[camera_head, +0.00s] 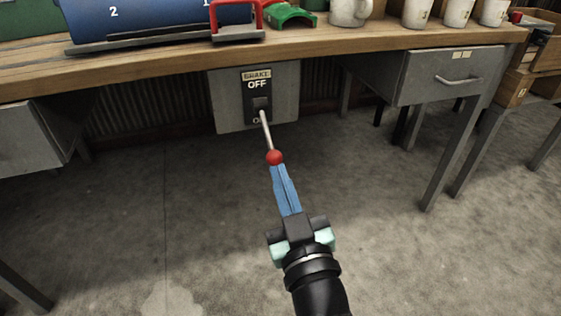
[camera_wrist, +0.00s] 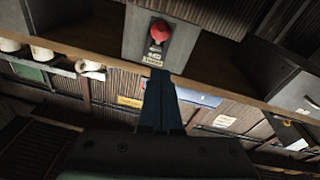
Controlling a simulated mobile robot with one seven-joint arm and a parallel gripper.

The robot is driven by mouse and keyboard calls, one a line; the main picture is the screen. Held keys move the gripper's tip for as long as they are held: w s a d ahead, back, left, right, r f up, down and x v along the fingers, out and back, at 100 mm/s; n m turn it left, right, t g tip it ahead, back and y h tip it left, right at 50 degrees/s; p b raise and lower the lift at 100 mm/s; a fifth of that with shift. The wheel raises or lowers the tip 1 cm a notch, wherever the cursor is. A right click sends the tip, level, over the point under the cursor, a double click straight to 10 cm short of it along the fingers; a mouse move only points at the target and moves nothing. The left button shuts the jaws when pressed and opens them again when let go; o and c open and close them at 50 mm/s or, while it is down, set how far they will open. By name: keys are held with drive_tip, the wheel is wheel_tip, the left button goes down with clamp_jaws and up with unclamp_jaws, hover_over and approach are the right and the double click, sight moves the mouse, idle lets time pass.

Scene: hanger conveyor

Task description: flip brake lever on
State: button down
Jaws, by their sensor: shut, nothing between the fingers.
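The brake panel (camera_head: 285,95) is a grey plate hung under the front of the workbench, with a black switch plate reading BRAKE and OFF at the top. A lower label is mostly hidden behind the lever. The metal lever (camera_head: 266,130) sticks out and slants down in the picture, ending in a red ball knob (camera_head: 275,157). The knob also shows in the wrist view (camera_wrist: 159,31). My gripper (camera_head: 278,168) has its blue fingers shut and empty, its tips just below the knob in the head view. The wrist view shows a gap between knob and fingertips (camera_wrist: 158,72); contact is not clear.
The wooden workbench (camera_head: 150,62) runs above the panel, carrying a blue cylinder (camera_head: 155,20), a red-handled tool (camera_head: 237,22) and several white mugs (camera_head: 418,12). Grey drawers (camera_head: 450,75) hang at right and left. The floor below is open.

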drive_tip(key=s+d+f+b, duration=0.1)
drive_tip(key=s+f, duration=0.2)
drive_tip(key=s, duration=0.3)
drive_tip(key=shift+s+d+f, duration=0.15)
drive_tip(key=shift+d+f, duration=0.2)
wheel_tip(320, 180, up, 20)
drive_tip(key=w+a+f+t+p, duration=0.1)
drive_tip(key=w+a+t+p, duration=0.15)
drive_tip(key=p, duration=0.55)
drive_tip(key=s+r+m+t+h+p, duration=0.2)
drive_tip(key=r+p, duration=2.3)
drive_tip(key=r, duration=1.3)
drive_tip(key=s+r+m+t+h+p, duration=0.3)
drive_tip(key=r+p, duration=2.2)
drive_tip(key=r, duration=1.3)
drive_tip(key=shift+s+d+r+t, duration=0.4)
drive_tip(key=shift+s+d+t, duration=0.05)
drive_tip(key=shift+s, duration=0.55)
